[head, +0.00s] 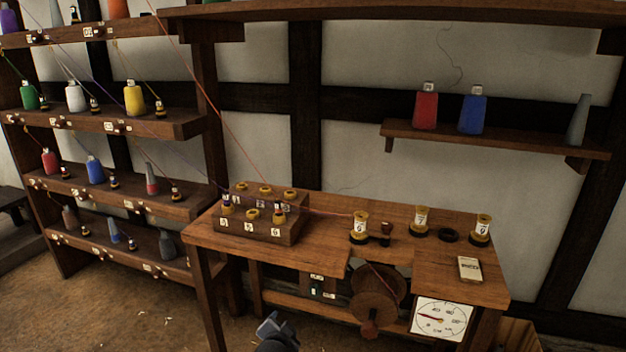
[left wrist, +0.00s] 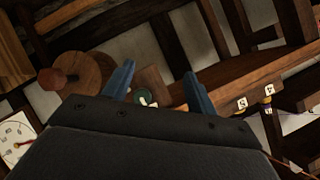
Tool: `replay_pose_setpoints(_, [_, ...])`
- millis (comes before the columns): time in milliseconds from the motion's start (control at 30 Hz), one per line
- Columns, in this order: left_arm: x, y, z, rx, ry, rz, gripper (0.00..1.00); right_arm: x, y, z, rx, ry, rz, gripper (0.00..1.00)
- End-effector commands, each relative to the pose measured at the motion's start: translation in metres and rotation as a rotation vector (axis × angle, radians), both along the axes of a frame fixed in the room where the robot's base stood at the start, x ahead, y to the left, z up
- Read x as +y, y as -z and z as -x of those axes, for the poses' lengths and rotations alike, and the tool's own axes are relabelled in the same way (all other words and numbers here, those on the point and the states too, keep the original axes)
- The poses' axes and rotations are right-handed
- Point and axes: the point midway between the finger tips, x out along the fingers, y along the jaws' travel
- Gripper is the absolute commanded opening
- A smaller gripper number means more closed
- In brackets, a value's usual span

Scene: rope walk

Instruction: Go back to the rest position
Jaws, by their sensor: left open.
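My left gripper (head: 268,328) shows at the bottom of the head view, low in front of the wooden table (head: 350,215) and apart from it. In the left wrist view its two blue fingers (left wrist: 160,85) stand apart with nothing between them that they hold. Behind the fingers a wooden wheel with a crank (left wrist: 80,75) and a small green round part (left wrist: 145,96) show. My right gripper is in neither view.
The table carries a stepped block (head: 255,228) with several spools, and bobbins (head: 360,222). A dial (head: 440,318) hangs at its front. A rack (head: 120,205) of coloured cones stands left, with threads running to the block. A wall shelf (head: 500,140) holds 3 cones.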

Motion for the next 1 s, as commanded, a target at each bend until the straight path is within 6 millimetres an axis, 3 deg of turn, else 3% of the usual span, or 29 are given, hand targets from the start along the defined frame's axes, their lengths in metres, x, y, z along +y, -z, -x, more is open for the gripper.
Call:
replay_pose_setpoints(33, [0.004, -0.010, 0.008, 0.043, -0.037, 0.046, 0.57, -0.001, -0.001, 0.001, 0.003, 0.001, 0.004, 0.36])
replay_pose_setpoints(167, [0.015, -0.018, 0.044, 0.186, -0.125, 0.156, 0.57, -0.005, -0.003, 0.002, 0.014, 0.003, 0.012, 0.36])
replay_pose_setpoints(300, [0.025, -0.018, 0.105, 0.362, -0.207, 0.267, 0.57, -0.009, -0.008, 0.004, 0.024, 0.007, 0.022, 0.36])
replay_pose_setpoints(600, [0.039, -0.011, 0.236, 0.637, -0.279, 0.396, 0.57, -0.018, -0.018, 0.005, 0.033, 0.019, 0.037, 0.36])
replay_pose_setpoints(833, [0.048, -0.002, 0.313, 0.730, -0.307, 0.453, 0.57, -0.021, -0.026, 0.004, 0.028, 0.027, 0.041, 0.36])
replay_pose_setpoints(1000, [0.055, 0.022, 0.367, 0.816, -0.351, 0.457, 0.57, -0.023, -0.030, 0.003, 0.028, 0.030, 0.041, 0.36])
